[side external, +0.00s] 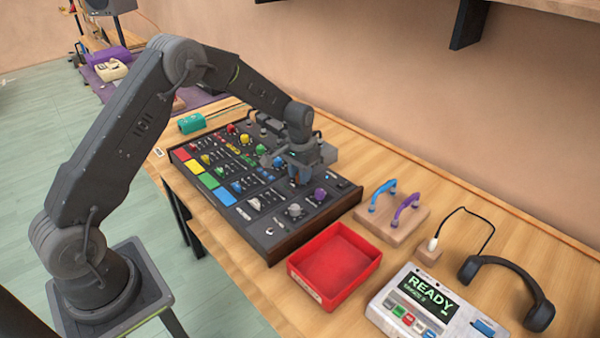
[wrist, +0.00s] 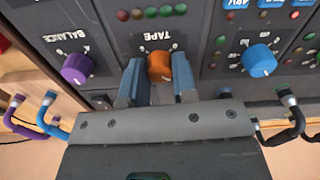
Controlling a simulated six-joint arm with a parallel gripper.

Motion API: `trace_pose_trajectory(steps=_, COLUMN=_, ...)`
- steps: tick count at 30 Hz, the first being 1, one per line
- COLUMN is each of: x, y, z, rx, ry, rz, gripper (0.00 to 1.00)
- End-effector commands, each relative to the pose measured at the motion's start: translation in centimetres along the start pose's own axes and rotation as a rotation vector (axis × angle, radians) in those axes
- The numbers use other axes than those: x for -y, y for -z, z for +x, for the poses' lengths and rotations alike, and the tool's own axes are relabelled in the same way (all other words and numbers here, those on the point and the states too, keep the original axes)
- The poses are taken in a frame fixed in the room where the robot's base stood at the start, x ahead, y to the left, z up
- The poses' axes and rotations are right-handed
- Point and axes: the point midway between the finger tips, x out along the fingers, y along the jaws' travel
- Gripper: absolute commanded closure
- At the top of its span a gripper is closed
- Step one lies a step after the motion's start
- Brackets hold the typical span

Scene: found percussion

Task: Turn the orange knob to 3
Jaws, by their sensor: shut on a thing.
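The orange knob (wrist: 159,66) sits on the dark control panel (wrist: 115,45) beside the upside-down label TAPE in the wrist view. My gripper (wrist: 158,74) has one blue-grey finger on each side of the knob and is shut on it. The number the knob points to cannot be read. In the side view my gripper (side external: 298,180) is down at the panel (side external: 266,232), towards its right part, and hides the orange knob.
A purple knob (wrist: 77,68) marked BALANCE and a blue knob (wrist: 259,60) flank the orange one. A red tray (side external: 305,285), a wooden block (side external: 394,222) with blue and purple cables, a READY device (side external: 425,305) and headphones (side external: 542,312) lie to the right.

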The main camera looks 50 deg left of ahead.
Motion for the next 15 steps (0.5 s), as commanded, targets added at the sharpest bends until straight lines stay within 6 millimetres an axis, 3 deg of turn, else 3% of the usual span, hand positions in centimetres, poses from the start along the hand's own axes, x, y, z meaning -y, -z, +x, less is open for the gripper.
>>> trace_pose_trajectory(steps=15, x=0.01, y=0.03, z=-0.06, rx=-0.001, ry=0.0, rz=0.487, gripper=0.97)
